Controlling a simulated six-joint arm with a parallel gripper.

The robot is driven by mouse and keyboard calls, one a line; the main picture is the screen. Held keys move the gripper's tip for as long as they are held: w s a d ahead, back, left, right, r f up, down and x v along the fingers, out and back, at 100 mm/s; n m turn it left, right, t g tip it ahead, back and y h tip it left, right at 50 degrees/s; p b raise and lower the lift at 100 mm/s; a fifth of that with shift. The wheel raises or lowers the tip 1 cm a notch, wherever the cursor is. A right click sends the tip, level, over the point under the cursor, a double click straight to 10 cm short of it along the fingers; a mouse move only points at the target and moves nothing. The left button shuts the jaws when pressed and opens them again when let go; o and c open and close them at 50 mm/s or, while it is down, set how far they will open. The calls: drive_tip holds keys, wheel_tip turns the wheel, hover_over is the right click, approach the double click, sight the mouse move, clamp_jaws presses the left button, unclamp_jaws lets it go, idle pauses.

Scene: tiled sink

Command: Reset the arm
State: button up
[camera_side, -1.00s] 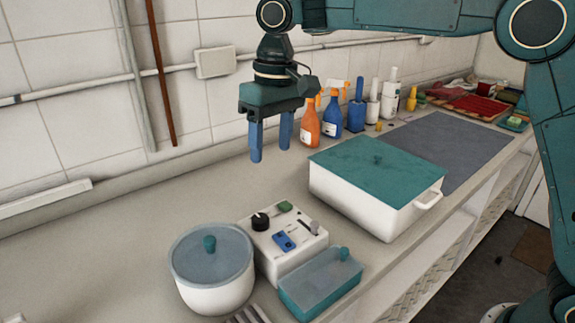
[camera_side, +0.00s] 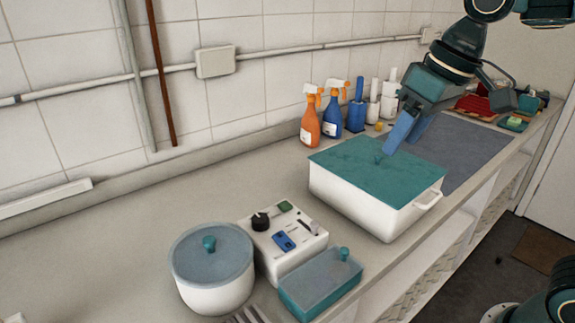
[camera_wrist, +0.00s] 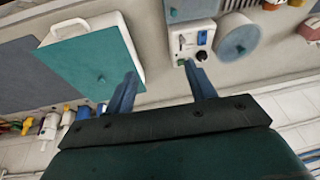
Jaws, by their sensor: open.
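My gripper (camera_side: 402,135) hangs tilted above the far part of the counter, over the back right of the white box with a teal lid (camera_side: 370,165). Its blue fingers are apart and hold nothing. In the wrist view my gripper (camera_wrist: 160,78) shows both fingers spread with bare counter between them. The teal-lidded box (camera_wrist: 92,58) is left of the fingers there. The white control box (camera_wrist: 195,40) and the round pot (camera_wrist: 238,38) are to the right.
On the counter stand a round pot (camera_side: 212,280), a control box (camera_side: 284,248) and a teal container (camera_side: 320,285). Spray bottles (camera_side: 310,120) and other bottles line the wall. A grey mat (camera_side: 455,150) lies behind the box. The counter's left part is clear.

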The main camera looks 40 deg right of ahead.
drive_tip(key=s+d+f+t, duration=0.1)
drive_tip(key=s+d+f, duration=0.1)
drive_tip(key=s, duration=0.3)
drive_tip(key=s+d+f+t+h, duration=0.1)
drive_tip(key=s+d+f, duration=0.2)
drive_tip(key=s, duration=0.3)
drive_tip(key=shift+s+d+f+m, duration=0.2)
drive_tip(key=shift+d+f+m, duration=0.15)
drive_tip(key=shift+f, duration=0.3)
